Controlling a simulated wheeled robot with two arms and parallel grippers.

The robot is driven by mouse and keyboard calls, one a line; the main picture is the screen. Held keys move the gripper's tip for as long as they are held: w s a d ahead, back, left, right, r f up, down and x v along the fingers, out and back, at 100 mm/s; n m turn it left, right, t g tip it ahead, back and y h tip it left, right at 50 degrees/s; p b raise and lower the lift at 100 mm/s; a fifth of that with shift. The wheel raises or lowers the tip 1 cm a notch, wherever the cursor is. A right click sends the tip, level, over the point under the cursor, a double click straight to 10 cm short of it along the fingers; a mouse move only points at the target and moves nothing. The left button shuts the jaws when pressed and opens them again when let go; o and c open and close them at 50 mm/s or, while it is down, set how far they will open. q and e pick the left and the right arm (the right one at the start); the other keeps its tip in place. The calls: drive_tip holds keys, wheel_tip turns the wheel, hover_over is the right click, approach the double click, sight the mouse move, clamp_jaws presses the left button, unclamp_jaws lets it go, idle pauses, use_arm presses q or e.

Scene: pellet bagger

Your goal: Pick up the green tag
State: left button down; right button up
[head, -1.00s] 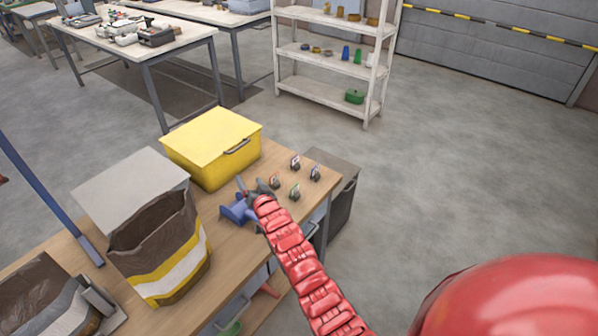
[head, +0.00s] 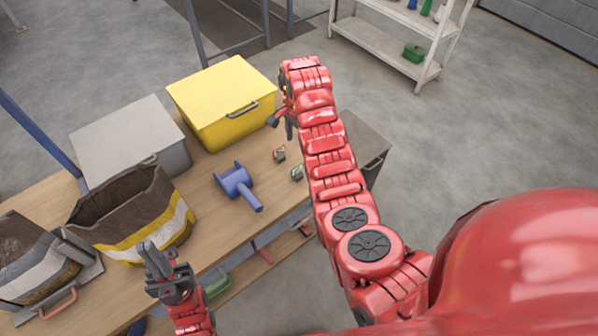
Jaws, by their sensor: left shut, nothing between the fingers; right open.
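The green tag (head: 297,173) stands on the wooden workbench (head: 212,226), close to the left edge of my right arm. A tag with an orange-red top (head: 279,154) stands just behind it to the left. The other two tags seen earlier are hidden behind my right arm. My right gripper (head: 281,122) is open and empty, above the bench beside the yellow bin, farther back than the green tag and apart from it. My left gripper (head: 151,254) is shut and empty, near the front of the striped bag.
A blue scoop (head: 236,184) lies mid-bench. A yellow lidded bin (head: 222,100) and a grey box (head: 125,140) stand behind it. An open brown bag with yellow and white stripes (head: 150,235) stands at left. A dark cabinet (head: 372,150) stands beyond the bench's right end.

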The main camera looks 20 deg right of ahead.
sight(297, 166)
wheel_tip(297, 166, down, 8)
drive_tip(key=b, duration=0.6)
drive_tip(key=shift+w+d+f, duration=0.1)
drive_tip(key=shift+f, duration=0.3)
drive_tip(key=shift+f+p, duration=0.3)
drive_tip(key=shift+f, duration=0.2)
drive_tip(key=shift+f+p, duration=0.2)
drive_tip(key=shift+p, duration=0.1)
drive_tip(key=f+p, duration=0.1)
drive_tip(key=f, duration=0.2)
drive_tip(key=shift+s+f+p, duration=0.2)
drive_tip(key=shift+f+p, duration=0.05)
drive_tip(key=shift+p, duration=0.15)
drive_tip(key=shift+f, duration=0.7)
clamp_jaws()
